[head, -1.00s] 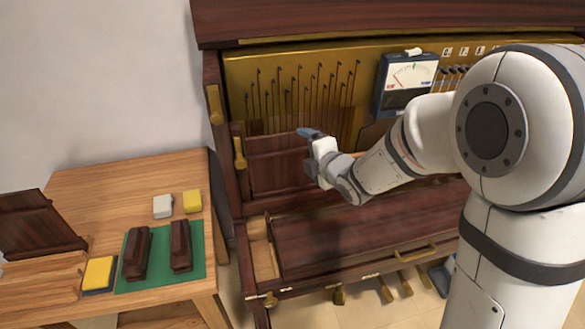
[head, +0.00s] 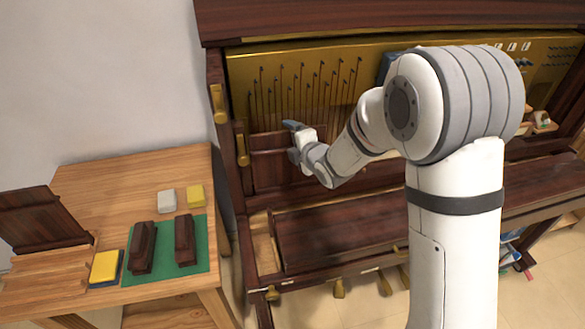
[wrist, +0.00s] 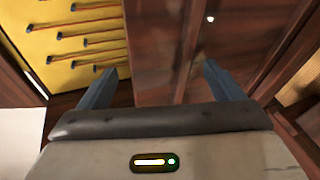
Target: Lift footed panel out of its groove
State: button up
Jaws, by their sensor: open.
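A dark reddish-brown wooden panel (head: 268,165) stands upright at the left inside the open piano, below the rows of black pins. I cannot see its feet or the groove clearly. My gripper (head: 291,140) is open and points left at the panel's upper right part, partly covering it. In the wrist view, dark wood (wrist: 158,50) lies ahead between the two spread blue-grey fingers of my gripper (wrist: 163,85). I cannot tell whether they touch it.
A brass latch (head: 242,150) is on the piano's left side. A wooden table (head: 120,175) at left carries a green mat (head: 162,261) with two dark blocks, yellow and white blocks, and another dark panel (head: 42,219). My arm hides much of the piano's right side.

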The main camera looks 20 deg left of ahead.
jog(key=shift+c, duration=0.5)
jog(key=c, duration=1.5)
jog(key=shift+c, duration=0.6)
jog(key=shift+r, duration=0.2)
